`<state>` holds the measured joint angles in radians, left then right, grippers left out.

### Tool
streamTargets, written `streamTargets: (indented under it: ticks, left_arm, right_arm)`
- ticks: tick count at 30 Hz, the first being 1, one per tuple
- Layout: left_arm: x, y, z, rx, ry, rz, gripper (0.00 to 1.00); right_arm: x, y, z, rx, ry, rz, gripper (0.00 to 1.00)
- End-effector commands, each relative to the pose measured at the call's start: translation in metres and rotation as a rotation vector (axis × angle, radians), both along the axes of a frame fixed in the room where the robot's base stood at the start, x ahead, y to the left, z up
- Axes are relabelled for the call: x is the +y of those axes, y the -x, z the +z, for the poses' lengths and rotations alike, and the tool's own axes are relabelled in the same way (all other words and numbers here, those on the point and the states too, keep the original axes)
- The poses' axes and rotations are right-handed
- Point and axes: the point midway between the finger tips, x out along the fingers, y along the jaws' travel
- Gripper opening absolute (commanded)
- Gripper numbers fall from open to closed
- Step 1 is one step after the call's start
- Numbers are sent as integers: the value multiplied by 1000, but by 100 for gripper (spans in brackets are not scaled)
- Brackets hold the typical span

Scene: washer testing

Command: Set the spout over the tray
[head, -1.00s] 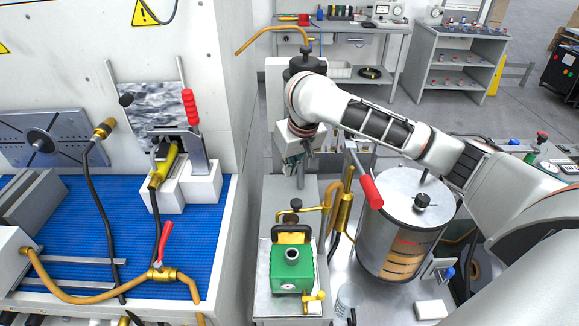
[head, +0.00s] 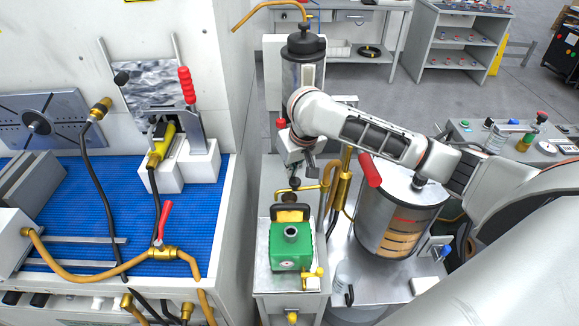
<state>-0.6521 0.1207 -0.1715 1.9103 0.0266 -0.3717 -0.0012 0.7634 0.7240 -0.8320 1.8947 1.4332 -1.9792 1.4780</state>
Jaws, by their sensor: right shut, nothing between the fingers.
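A thin brass spout (head: 268,8) curves left from above the dark-capped cylinder (head: 303,72) at the back. Its free end hangs near the white wall's edge, not over the blue surface. The only tray-like thing I see is the blue-floored bench (head: 75,218) with a white rim at left; I cannot tell if it is the tray meant. My right gripper (head: 303,177) is shut and empty, pointing down in front of the cylinder, behind the green pump. Its fingers are small and partly hidden by the wrist. My left gripper is out of view.
A green pump (head: 290,247) stands on a grey stand with brass piping behind it. A steel drum (head: 400,215) with a red-handled lever (head: 369,170) stands close under my right arm. Hoses and a red-handled valve (head: 163,240) lie on the blue surface.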

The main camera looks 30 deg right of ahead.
Motion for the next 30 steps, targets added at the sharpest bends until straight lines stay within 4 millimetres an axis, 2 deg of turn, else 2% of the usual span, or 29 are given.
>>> streamTargets:
  ticks: [20, 30]
  left_arm:
    - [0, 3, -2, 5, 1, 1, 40]
    - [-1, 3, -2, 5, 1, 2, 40]
  right_arm:
    - [4, 8, 0, 0, 0, 88, 0]
    - [9, 25, 0, 0, 2, 276, 0]
